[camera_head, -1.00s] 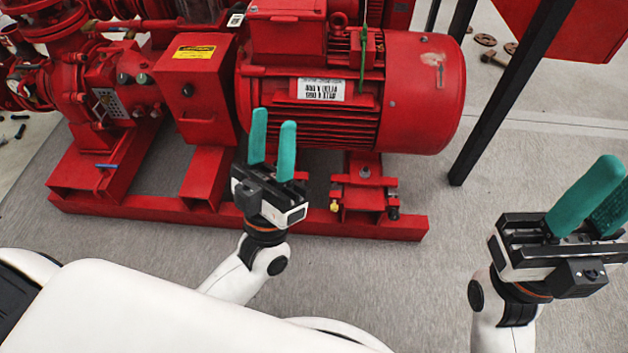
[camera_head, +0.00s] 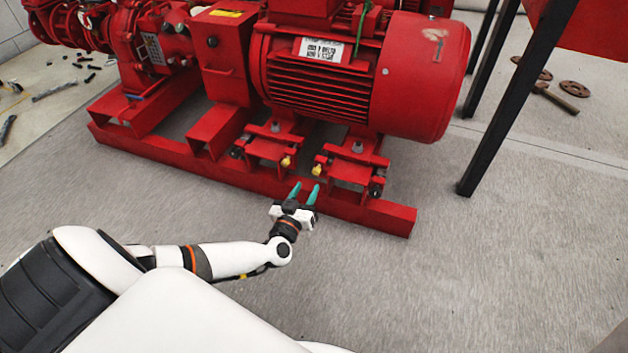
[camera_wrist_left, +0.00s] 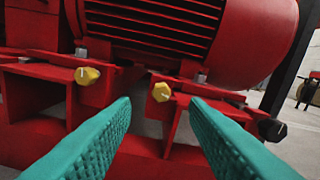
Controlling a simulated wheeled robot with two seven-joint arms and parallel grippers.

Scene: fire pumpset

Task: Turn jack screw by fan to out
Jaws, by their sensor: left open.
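Under the big red motor (camera_head: 330,85), two red feet carry jack screws with coloured heads. On the foot nearer the fan end, a yellow-headed screw (camera_head: 317,170) is on the left side and a black-headed screw (camera_head: 376,191) on the right. In the left wrist view, this yellow head (camera_wrist_left: 161,91) shows just beyond and between the fingertips, and the black head (camera_wrist_left: 273,129) is at right. My left gripper (camera_head: 304,192) is open and empty, its green fingers pointing at the feet, below the yellow heads. My right gripper is out of view.
Another yellow-headed screw (camera_head: 286,161) sits on the neighbouring foot. The red base rail (camera_head: 240,172) runs in front of the feet. A black post (camera_head: 515,100) stands at right. Loose rusty parts (camera_head: 575,89) lie behind it. The grey floor in front is clear.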

